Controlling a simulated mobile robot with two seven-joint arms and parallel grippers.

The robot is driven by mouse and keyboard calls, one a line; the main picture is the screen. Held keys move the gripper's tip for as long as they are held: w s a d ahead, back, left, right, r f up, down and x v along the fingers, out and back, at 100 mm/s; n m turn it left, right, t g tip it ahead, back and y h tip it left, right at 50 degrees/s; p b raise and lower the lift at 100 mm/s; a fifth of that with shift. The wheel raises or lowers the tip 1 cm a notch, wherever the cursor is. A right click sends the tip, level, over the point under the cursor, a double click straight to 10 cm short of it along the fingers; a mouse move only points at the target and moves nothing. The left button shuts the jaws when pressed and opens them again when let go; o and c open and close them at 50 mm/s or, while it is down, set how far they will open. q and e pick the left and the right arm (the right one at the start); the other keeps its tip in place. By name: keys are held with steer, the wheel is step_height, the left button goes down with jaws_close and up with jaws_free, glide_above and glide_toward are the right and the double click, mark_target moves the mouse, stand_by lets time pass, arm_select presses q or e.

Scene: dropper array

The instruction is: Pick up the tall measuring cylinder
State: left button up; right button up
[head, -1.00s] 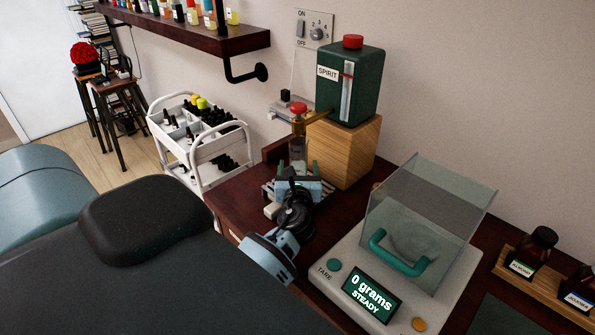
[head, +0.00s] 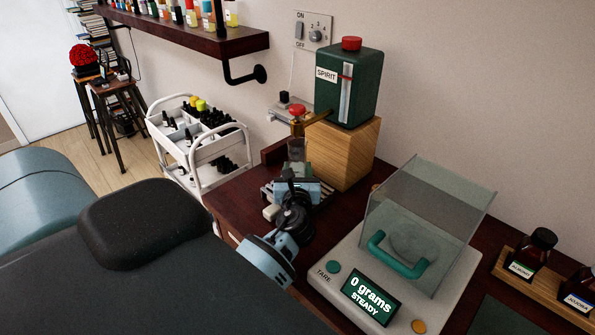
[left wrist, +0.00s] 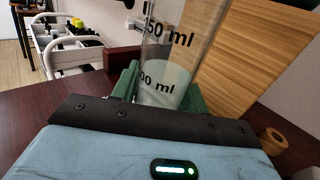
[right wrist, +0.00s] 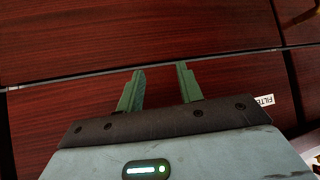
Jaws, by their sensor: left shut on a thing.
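The tall measuring cylinder (head: 297,150) is clear, upright and below the brass tap of the green spirit dispenser (head: 346,85). In the left wrist view the cylinder (left wrist: 172,50) shows black ml marks and pale liquid low down. My left gripper (head: 297,172) is shut on it, with green fingers on either side (left wrist: 158,92). The cylinder's base is hidden behind the gripper, so I cannot tell if it touches the slatted rack (head: 268,193). My right gripper (right wrist: 160,90) is open and empty over dark red wood; it is not visible in the head view.
A wooden block (head: 345,152) carries the dispenser, close to the right of the cylinder. A balance (head: 340,262) with a clear cover and "0 grams" display stands at the front right. Brown bottles (head: 532,252) sit in a wooden holder at the far right. A white trolley (head: 205,150) stands left.

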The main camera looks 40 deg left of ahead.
arm_select(q)
steer(key=shift+r, duration=0.2)
